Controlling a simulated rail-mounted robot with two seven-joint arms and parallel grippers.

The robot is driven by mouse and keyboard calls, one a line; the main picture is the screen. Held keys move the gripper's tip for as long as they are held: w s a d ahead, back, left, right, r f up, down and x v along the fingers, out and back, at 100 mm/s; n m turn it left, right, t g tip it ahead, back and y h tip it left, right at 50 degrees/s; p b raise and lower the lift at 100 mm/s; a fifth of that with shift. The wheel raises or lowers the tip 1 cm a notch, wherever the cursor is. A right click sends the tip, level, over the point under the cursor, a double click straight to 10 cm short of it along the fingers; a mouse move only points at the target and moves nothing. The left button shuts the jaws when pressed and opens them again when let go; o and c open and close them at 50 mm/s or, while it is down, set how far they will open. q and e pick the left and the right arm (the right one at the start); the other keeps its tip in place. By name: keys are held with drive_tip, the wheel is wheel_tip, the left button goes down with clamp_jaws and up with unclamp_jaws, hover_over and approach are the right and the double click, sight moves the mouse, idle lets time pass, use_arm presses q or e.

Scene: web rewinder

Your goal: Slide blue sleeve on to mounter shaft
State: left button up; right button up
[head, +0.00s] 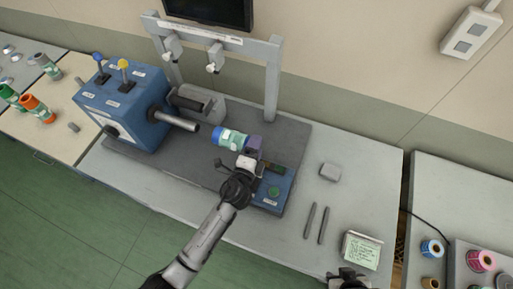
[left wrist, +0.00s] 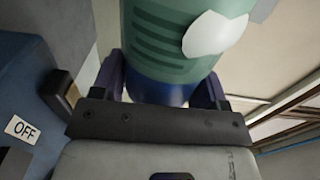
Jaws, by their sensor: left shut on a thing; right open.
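The blue sleeve (head: 231,138), with a green and white label part, is held by my left gripper (head: 252,146). In the left wrist view the sleeve (left wrist: 165,50) sits between the two dark purple fingers, green above and dark blue below. The mounter shaft (head: 176,121) is a silver rod sticking out to the right from the blue machine box (head: 122,104). The sleeve is just right of the shaft's free end, roughly in line with it, and a small gap shows. My right gripper (head: 347,278) is at the bottom edge, partly cut off, open and away from the sleeve.
A grey frame (head: 272,80) stands behind the shaft. A blue control panel (head: 273,193) with a green button lies close to my left gripper. Two grey rods (head: 316,224), a grey block (head: 330,171) and a green-labelled box (head: 360,250) lie on the right of the table.

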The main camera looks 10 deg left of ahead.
sight(192, 128)
use_arm(q)
drive_tip(key=shift+f, duration=0.25)
drive_tip(key=shift+w+a+p, duration=0.2)
drive_tip(key=shift+w+a, duration=0.25)
drive_tip(key=shift+a, duration=1.35)
drive_tip(key=shift+w+a+p, duration=0.2)
drive_tip(key=shift+w+a, duration=0.3)
drive_tip(key=shift+a, duration=1.35)
drive_tip(key=shift+w+a+p, duration=0.2)
drive_tip(key=shift+w+a, duration=0.25)
drive_tip(key=shift+a, duration=1.35)
drive_tip(key=shift+w+a+b, duration=0.15)
drive_tip(key=shift+w+a, duration=0.3)
drive_tip(key=shift+a, duration=1.45)
drive_tip(key=shift+w+a+b, duration=0.1)
drive_tip(key=shift+w+a, duration=0.4)
drive_tip(key=shift+a, duration=1.4)
drive_tip(key=shift+w+a+b, duration=0.15)
drive_tip(key=shift+w+a, duration=0.3)
drive_tip(key=shift+a, duration=1.6)
drive_tip(key=shift+f, duration=0.25)
drive_tip(key=o, duration=1.6)
drive_tip(key=shift+f, duration=0.1)
drive_tip(key=shift+o, duration=0.2)
drive_tip(key=shift+s, duration=0.1)
drive_tip(key=v, duration=1.3)
drive_tip(key=shift+s+a, duration=0.2)
drive_tip(key=shift+s, duration=0.05)
